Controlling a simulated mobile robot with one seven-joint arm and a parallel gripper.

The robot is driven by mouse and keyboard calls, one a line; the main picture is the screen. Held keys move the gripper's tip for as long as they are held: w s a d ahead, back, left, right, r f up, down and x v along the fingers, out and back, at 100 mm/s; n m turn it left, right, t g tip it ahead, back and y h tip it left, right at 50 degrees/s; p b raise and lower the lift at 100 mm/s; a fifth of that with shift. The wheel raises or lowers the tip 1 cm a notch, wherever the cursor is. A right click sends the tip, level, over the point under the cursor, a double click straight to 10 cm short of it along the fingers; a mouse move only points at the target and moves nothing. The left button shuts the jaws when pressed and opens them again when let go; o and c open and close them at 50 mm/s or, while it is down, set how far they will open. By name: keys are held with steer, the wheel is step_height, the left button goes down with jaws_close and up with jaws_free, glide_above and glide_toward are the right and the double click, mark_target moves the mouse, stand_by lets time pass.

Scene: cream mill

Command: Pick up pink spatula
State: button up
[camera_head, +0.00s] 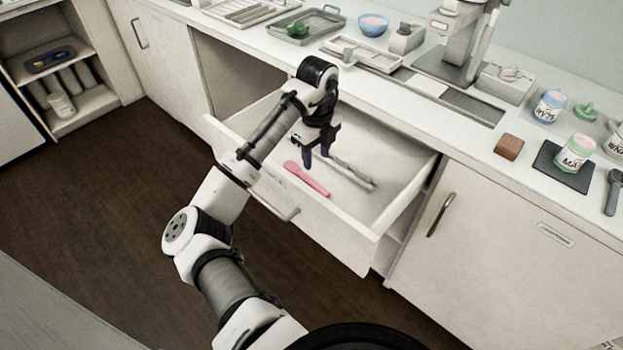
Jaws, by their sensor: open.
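The pink spatula (307,179) lies in an open white drawer (345,229), near the drawer's front wall and slanting down to the right. My gripper (316,162) points downward over the drawer. Its two dark fingers are apart and nothing shows between them. The fingertips appear just behind and above the spatula in the picture; the exact height above it is hard to tell. A grey metal utensil (350,173) lies behind the spatula, and its left end is partly hidden by my gripper.
The counter above holds trays (305,24), a blue bowl (373,25), a brown block (508,147) and tubs (574,153). The drawer's right part is clear.

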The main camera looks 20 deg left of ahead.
glide_above(316, 185)
step_height(316, 185, down, 4)
steer(key=shift+w+a+f, duration=0.1)
steer(key=shift+w+f, duration=0.05)
steer(key=shift+f+p, duration=1.15)
steer(key=shift+f, duration=1.55)
jaws_close()
steer(key=shift+r, duration=0.1)
